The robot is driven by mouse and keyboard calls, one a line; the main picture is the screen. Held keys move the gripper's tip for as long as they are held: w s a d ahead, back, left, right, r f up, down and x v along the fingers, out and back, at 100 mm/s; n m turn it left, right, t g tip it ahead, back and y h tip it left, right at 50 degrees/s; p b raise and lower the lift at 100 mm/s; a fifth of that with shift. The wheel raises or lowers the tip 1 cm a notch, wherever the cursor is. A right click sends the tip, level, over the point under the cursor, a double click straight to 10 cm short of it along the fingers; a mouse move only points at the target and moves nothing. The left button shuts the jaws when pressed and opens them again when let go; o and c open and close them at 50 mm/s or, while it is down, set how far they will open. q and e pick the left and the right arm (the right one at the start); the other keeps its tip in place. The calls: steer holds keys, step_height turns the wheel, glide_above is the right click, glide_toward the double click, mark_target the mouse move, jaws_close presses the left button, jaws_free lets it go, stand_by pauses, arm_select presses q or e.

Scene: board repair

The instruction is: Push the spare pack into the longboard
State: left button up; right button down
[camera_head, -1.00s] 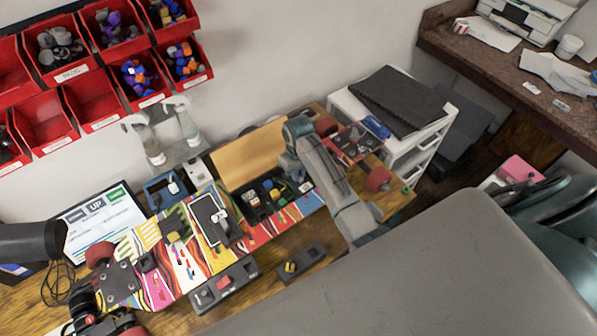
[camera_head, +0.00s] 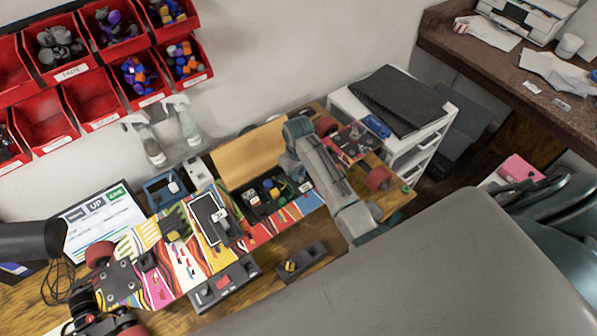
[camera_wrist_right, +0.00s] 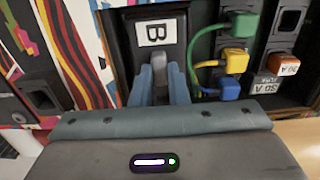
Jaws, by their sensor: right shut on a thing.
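The longboard (camera_head: 123,283) lies across the workbench, with a striped, colourful deck and dark red wheels. My right gripper (camera_head: 322,176) is over its right part, beside the open bay of coloured plugs, and hides most of what it holds in the head view. In the right wrist view the blue-grey fingers (camera_wrist_right: 159,84) are shut on the grey tab of a black pack (camera_wrist_right: 166,52) with a white label "B". The pack stands at a slot in the deck beside the plugs. I cannot tell how deep it sits. My left gripper is not in view.
Red parts bins (camera_head: 45,122) hang behind.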

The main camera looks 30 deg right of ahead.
steer(key=shift+f, duration=0.35)
stand_by(0.3)
steer(key=c, duration=1.1)
jaws_free()
steer(key=shift+o, duration=0.2)
steer(key=shift+r, duration=0.25)
steer(key=shift+r, duration=1.2)
steer(key=shift+r, duration=0.2)
steer(key=shift+r, duration=2.85)
